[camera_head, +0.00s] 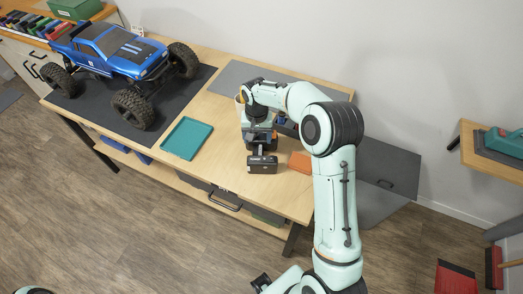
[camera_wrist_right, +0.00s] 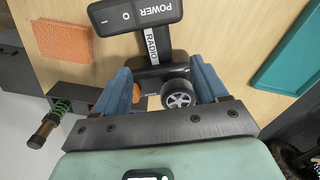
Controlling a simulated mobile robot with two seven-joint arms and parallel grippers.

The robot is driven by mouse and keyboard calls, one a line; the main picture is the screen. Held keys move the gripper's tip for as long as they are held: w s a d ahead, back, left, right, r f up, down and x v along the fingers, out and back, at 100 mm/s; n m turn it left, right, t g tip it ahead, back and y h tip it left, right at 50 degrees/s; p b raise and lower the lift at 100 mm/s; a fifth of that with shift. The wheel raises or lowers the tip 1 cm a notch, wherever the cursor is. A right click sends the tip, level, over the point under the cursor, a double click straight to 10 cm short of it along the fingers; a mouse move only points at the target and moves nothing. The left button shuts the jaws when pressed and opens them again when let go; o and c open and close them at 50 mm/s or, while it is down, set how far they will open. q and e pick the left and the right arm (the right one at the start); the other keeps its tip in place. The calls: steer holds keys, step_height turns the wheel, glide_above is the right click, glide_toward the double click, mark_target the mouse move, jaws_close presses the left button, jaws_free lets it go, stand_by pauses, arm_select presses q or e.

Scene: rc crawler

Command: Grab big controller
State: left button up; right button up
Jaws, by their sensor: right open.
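The big controller (camera_head: 262,164) is black and grey and lies on the wooden table near its front edge. In the right wrist view its base (camera_wrist_right: 135,14) reads POWER and its stem reads RADIO, with a silver-hubbed wheel (camera_wrist_right: 178,95) at the near end. My right gripper (camera_head: 259,138) is above it. Its two blue fingers (camera_wrist_right: 163,75) are open, one on either side of the controller's wheel end. I cannot tell whether they touch it. My left gripper is not in view.
An orange sponge-like block (camera_head: 300,161) lies just right of the controller. A teal tray (camera_head: 187,138) lies to the left. The blue crawler truck (camera_head: 112,50) stands on a dark mat further left. A shock absorber with a green spring (camera_wrist_right: 55,115) shows in the wrist view.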

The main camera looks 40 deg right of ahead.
mark_target(258, 149)
steer(key=shift+s+f, duration=0.1)
steer(key=shift+f, duration=3.05)
steer(key=shift+r, duration=0.15)
jaws_close()
